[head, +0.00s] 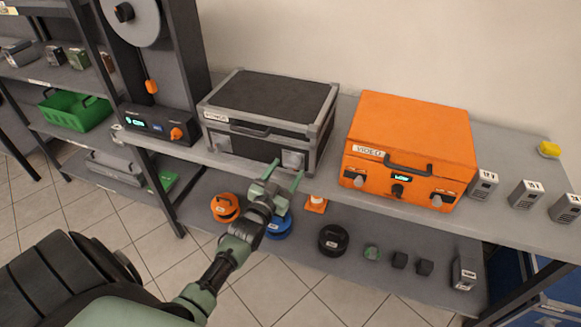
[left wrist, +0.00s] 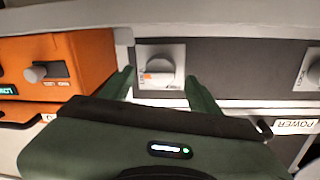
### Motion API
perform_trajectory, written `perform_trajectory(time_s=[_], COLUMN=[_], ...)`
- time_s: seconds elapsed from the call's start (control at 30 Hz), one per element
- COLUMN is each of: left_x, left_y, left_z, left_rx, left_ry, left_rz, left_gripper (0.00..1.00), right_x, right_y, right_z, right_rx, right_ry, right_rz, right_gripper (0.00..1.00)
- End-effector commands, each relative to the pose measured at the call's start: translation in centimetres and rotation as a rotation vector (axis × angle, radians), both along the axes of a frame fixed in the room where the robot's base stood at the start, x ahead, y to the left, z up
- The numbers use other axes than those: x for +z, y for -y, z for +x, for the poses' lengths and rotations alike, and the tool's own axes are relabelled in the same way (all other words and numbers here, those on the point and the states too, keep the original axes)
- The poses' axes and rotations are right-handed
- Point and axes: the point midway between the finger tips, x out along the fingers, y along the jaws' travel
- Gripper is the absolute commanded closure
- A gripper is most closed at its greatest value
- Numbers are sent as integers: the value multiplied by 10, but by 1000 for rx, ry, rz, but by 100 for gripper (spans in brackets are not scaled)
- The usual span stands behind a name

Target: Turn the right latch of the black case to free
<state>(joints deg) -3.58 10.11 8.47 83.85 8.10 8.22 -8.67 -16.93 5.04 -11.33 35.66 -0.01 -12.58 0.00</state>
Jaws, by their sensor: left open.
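The black case (head: 265,100) stands shut on the bench, with grey metal edges, a front handle (head: 250,130) and a POWER label (head: 216,116). Its right latch (head: 292,158) is a pale knob on a light plate at the front right; it also shows in the left wrist view (left wrist: 158,66), with a small orange mark. The plate's lettering is too small to read surely. My left gripper (head: 287,169) is open in front of this latch. In the left wrist view its fingers (left wrist: 161,76) lie on either side of the knob, with gaps. The left latch (head: 220,141) is clear of me. My right gripper is not in view.
An orange VIDEO case (head: 420,125) stands close on the right. Small grey blocks (head: 525,195) stand further right. A dark device (head: 155,122) is at the left. The lower shelf holds an orange reel (head: 225,205), a blue reel (head: 280,226) and a black reel (head: 333,240).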

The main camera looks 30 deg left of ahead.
Motion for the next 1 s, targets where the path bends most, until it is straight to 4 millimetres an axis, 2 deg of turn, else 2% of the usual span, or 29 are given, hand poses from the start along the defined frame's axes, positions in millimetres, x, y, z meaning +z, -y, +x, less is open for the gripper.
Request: perform_trajectory(time_s=[0.17, 0.47, 0.7, 1.0], left_x=[0, -1, -1, -1], left_y=[-3, -3, -3, -4], left_z=[17, 20, 20, 19], left_rx=[-1, -1, -1, 0], left_ry=[-1, -2, -2, 6], left_rz=[1, 1, 1, -32], left_gripper=[38, 38, 99, 99], right_x=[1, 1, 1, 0], right_y=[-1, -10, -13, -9], right_z=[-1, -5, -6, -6], right_rx=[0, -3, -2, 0], right_ry=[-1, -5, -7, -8], right_rz=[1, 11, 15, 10], right_gripper=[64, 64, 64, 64])
